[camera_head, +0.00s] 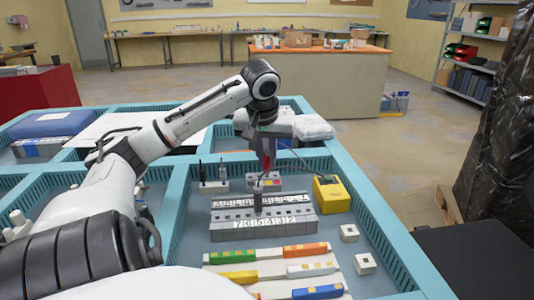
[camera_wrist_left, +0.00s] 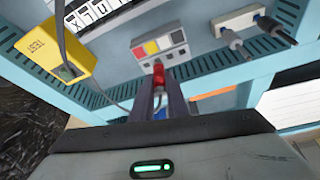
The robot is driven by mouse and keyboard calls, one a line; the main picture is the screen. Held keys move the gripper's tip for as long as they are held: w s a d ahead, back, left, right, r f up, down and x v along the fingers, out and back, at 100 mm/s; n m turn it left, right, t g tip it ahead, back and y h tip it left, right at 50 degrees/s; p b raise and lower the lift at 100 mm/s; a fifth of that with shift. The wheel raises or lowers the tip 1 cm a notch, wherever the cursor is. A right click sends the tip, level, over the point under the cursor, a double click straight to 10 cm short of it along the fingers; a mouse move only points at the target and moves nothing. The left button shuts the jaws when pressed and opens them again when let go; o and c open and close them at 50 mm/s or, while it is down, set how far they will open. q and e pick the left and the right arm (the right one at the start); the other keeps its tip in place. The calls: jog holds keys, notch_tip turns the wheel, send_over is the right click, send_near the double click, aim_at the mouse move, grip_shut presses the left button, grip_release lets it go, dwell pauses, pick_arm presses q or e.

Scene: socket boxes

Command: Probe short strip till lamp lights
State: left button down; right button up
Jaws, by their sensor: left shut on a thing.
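My left gripper (camera_head: 267,165) points down over the far side of the work area. It is shut on a red probe (camera_wrist_left: 159,72), whose tip is close to a small grey block with yellow, red and grey squares (camera_wrist_left: 161,45); I cannot tell whether they touch. A yellow tester (camera_head: 331,194) with a cable stands to the right; I cannot make out a lit lamp on it. A dark probe (camera_head: 258,198) stands upright at the long grey lettered strip (camera_head: 232,230). Shorter strips with green, orange and blue ends (camera_head: 306,250) lie in front. My right gripper is out of view.
A grey block with two dark upright plugs (camera_head: 213,186) stands left of the coloured block. Two small white sockets (camera_head: 364,264) lie at the right. Teal slotted walls (camera_head: 372,205) bound the compartment. Thin cables loop near the tester.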

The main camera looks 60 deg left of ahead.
pick_arm(q)
jog(key=shift+f, duration=0.25)
jog(key=c, duration=1.7)
grip_release()
jog(key=shift+o, duration=0.2)
jog(key=shift+r, duration=0.1)
grip_shut()
